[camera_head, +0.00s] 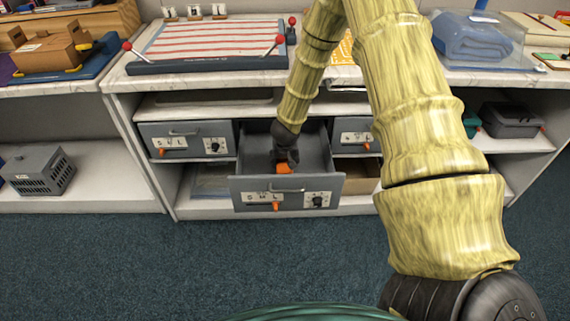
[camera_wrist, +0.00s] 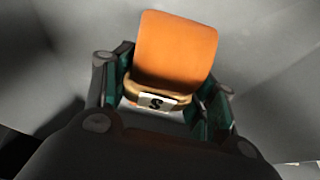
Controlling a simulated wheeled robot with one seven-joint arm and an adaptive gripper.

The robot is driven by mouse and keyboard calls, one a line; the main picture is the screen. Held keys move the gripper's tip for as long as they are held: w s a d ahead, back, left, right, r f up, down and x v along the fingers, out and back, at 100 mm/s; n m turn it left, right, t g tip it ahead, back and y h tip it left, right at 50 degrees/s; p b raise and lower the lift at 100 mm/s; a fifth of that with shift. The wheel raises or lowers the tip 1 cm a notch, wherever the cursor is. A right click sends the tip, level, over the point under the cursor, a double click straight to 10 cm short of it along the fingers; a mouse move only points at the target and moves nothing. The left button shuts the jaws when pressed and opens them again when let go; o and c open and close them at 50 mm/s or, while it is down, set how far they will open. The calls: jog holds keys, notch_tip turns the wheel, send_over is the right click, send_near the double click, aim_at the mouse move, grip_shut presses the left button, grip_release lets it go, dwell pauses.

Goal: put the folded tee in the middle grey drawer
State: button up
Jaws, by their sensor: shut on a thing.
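The middle grey drawer (camera_head: 240,191) is pulled out from the shelf unit. The folded tee (camera_head: 285,169) shows as a small orange piece inside it, under my gripper (camera_head: 286,155). In the wrist view the tee (camera_wrist: 176,48) is an orange folded roll with a tan band and a white tag marked S. My gripper (camera_wrist: 165,108) is shut on the tee, with a dark green finger on each side of the band. Grey drawer surfaces surround it in the wrist view. I cannot tell whether the tee touches the drawer floor.
Shut grey drawers stand at left (camera_head: 184,140) and right (camera_head: 355,137) of the open one. Above is a worktop with a striped board (camera_head: 215,40) and red-knobbed levers. A folded blue cloth (camera_head: 475,38) lies at the right. The carpet (camera_head: 150,270) in front is clear.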

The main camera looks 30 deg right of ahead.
jog(key=shift+f, duration=1)
jog(key=shift+f, duration=0.1)
jog(key=o, duration=1.1)
jog(key=p+v, duration=0.2)
jog(key=v, duration=1)
jog(key=shift+a, duration=0.1)
